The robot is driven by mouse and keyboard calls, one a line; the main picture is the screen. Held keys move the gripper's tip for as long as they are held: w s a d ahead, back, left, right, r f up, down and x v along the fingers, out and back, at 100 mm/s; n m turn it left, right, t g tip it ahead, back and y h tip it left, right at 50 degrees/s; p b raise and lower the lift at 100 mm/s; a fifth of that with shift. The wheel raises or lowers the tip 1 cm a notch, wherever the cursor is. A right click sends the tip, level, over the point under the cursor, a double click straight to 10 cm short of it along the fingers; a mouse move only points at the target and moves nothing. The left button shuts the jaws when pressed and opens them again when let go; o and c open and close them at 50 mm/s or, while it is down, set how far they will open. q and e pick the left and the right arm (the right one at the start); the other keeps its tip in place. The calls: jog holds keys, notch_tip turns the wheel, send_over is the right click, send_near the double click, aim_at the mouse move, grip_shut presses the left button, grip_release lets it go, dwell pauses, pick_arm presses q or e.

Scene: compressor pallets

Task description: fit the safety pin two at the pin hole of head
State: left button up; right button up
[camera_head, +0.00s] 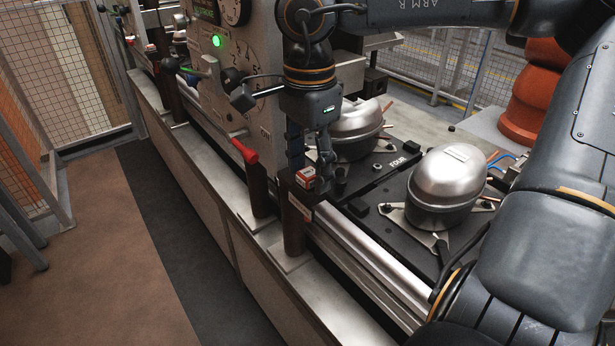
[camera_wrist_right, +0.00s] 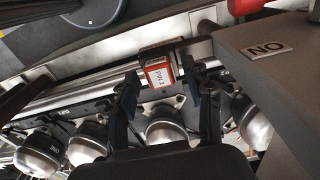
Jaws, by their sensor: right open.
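The safety pin two shows as a small red-and-white block (camera_head: 305,176) beside the top of a dark post. In the right wrist view its red block (camera_wrist_right: 160,76) reads "PIN 2" and lies between my fingertips. My right gripper (camera_head: 318,168) hangs from the arm above and is at the pin. In the right wrist view my right gripper (camera_wrist_right: 166,84) is open, one finger on each side of the block with gaps visible. The pin's shaft is hidden. The grey machine head (camera_head: 232,65) stands behind to the left; I cannot make out its pin hole. My left gripper is not in view.
A red handle (camera_head: 244,151) sits on another dark post (camera_head: 257,190). Rounded metal compressors (camera_head: 450,180) stand on a dark pallet to the right. A shiny rail (camera_head: 365,265) runs along the front edge. The floor at left (camera_head: 90,250) is clear.

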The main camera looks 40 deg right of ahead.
grip_shut()
jog(key=shift+r, duration=0.15)
jog(key=shift+r+p, duration=2.3)
jog(key=shift+r, duration=0.6)
jog(key=shift+r, duration=0.1)
jog(key=shift+r+p, duration=2.4)
jog(key=shift+r, duration=0.5)
